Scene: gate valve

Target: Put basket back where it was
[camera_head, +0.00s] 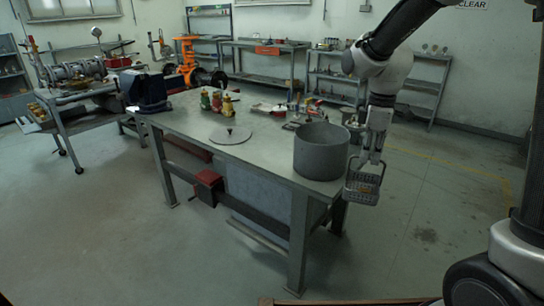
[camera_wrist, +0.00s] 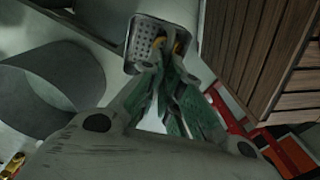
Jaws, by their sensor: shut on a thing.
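A small grey perforated basket (camera_head: 361,189) hangs below my gripper (camera_head: 373,156) in the head view, just off the table's right edge. My gripper is shut on the basket's handle. In the wrist view the basket (camera_wrist: 147,38) shows at the top, beyond the fingertips (camera_wrist: 165,66), with something yellow-orange in or behind it. The fingers partly hide the handle. The metal workbench (camera_head: 182,122) is left of the basket.
A large grey open pot (camera_head: 321,152) stands on the bench's near right corner, close to the basket. A round lid (camera_head: 230,135), small coloured figures (camera_head: 217,102) and loose parts lie further left and back. Wooden slats (camera_wrist: 265,45) show at right in the wrist view.

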